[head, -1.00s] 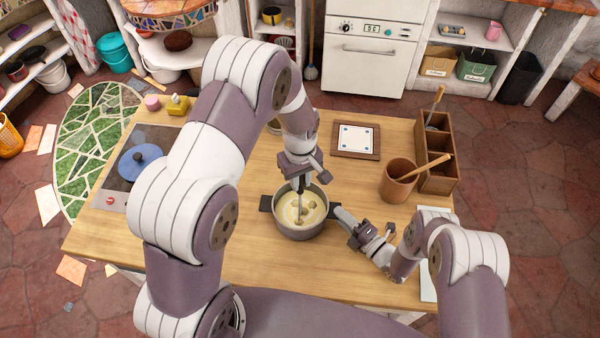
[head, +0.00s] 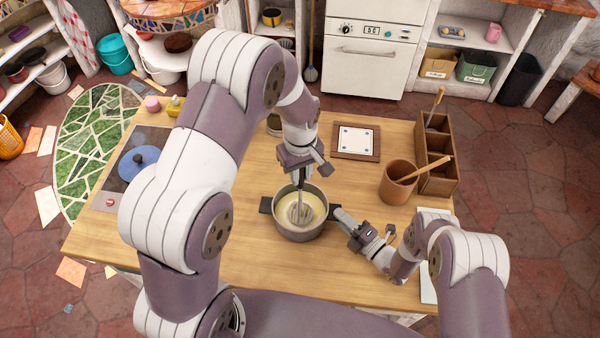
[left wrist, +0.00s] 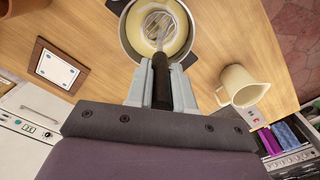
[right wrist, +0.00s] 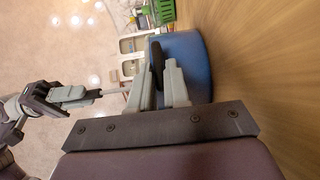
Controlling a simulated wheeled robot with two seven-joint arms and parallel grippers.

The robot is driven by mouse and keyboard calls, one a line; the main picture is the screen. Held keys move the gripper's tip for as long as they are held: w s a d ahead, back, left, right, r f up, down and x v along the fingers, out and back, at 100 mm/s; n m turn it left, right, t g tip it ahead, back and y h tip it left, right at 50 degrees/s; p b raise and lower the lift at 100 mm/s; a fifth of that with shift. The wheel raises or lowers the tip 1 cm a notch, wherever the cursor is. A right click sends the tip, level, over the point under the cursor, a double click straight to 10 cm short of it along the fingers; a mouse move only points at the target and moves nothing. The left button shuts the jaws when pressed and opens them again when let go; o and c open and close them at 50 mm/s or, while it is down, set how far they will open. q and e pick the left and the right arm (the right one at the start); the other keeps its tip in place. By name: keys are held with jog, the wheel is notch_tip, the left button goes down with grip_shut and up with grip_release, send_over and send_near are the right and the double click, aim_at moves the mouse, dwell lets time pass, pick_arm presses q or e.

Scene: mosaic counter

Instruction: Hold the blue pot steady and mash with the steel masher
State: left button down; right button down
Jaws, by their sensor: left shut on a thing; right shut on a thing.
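The pot (head: 298,236) stands on the wooden counter. It looks grey in the head view and blue in the right wrist view (right wrist: 190,60). It holds a pale yellow mash. My left gripper (head: 300,178) is above the pot, shut on the black handle (left wrist: 161,82) of the steel masher. The masher's wire head (head: 299,213) is in the pot, at or just above the mash, and shows in the left wrist view (left wrist: 158,27). My right gripper (head: 342,216) is at the pot's right side, shut on its dark side handle (right wrist: 157,65).
A brown crock (head: 396,184) with a wooden spoon and a wooden divided box (head: 437,183) stand to the right. A framed tile (head: 356,140) lies behind the pot. A blue lid (head: 138,162) rests on the hob at left. A cream jug (left wrist: 240,88) is near the pot.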

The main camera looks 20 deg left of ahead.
jog(key=shift+s+f, duration=0.1)
pick_arm(q)
jog(key=shift+w+d, duration=0.15)
jog(key=shift+w, duration=0.9)
jog(key=shift+f, duration=2.25)
jog(key=shift+r, duration=2.3)
jog(key=shift+r, duration=3)
pick_arm(e)
jog(key=c, duration=1)
grip_release()
